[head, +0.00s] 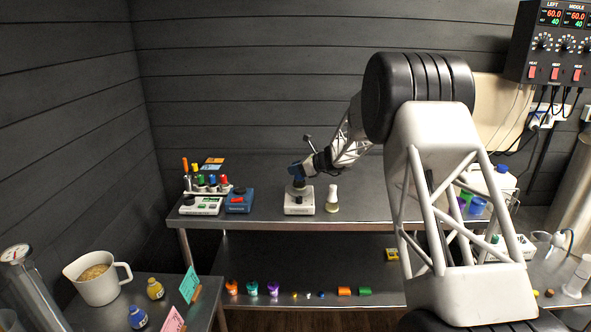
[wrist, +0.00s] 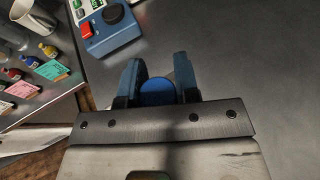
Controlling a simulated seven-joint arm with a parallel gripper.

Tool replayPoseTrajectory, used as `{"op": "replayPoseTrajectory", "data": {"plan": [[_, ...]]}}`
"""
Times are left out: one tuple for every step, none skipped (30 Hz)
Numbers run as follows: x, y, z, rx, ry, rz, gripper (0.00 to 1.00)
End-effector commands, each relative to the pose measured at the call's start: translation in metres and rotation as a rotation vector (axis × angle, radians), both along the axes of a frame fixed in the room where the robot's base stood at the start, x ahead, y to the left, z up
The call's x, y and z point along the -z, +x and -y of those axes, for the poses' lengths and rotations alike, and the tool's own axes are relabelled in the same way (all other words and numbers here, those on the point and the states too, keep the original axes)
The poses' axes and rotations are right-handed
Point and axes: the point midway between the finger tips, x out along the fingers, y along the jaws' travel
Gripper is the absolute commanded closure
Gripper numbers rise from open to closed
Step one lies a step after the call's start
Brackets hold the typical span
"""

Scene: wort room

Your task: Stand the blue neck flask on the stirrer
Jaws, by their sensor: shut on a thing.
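The blue neck flask (head: 299,190) is upright in my gripper (head: 298,173), directly over the white stirrer (head: 299,209) on the bench. Its base is at or just above the stirrer's top; I cannot tell whether they touch. In the wrist view the flask's round blue top (wrist: 157,92) lies between the two blue fingers of my gripper (wrist: 158,84), which are shut on it. The flask's body is hidden there, and the stirrer is not seen in that view.
A white-necked flask (head: 332,203) stands close right of the stirrer. A blue device (head: 239,202) with a red button and a white device (head: 201,206) by a rack of coloured items stand to the left. Bare bench lies right of the white-necked flask.

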Motion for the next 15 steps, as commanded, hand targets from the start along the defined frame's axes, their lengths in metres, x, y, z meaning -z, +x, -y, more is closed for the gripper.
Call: {"op": "replayPoseTrajectory", "data": {"plan": [[-0.0001,0.0001,0.0000,0.000,0.000,0.000,0.99],[0.0002,0.0001,0.0000,0.000,0.000,0.000,0.99],[0.0006,0.0001,0.0000,0.000,0.000,0.000,0.99],[0.0009,0.0001,0.0000,0.000,0.000,0.000,0.99],[0.0012,0.0001,0.0000,0.000,0.000,0.000,0.99],[0.0017,0.0001,0.0000,0.000,0.000,0.000,0.99],[0.0022,0.0001,0.0000,0.000,0.000,0.000,0.99],[0.0026,0.0001,-0.0001,0.000,0.000,0.000,0.99],[0.0032,0.0001,0.0000,0.000,0.000,0.000,0.99],[0.0036,0.0001,0.0000,0.000,0.000,0.000,0.99],[0.0040,0.0001,0.0000,0.000,0.000,0.000,0.99],[0.0046,0.0001,0.0000,0.000,0.000,0.000,0.99],[0.0050,0.0001,0.0000,0.000,0.000,0.000,0.99],[0.0055,0.0001,-0.0001,0.000,0.000,0.000,0.99],[0.0060,0.0001,-0.0001,0.000,0.000,0.000,0.99]]}}
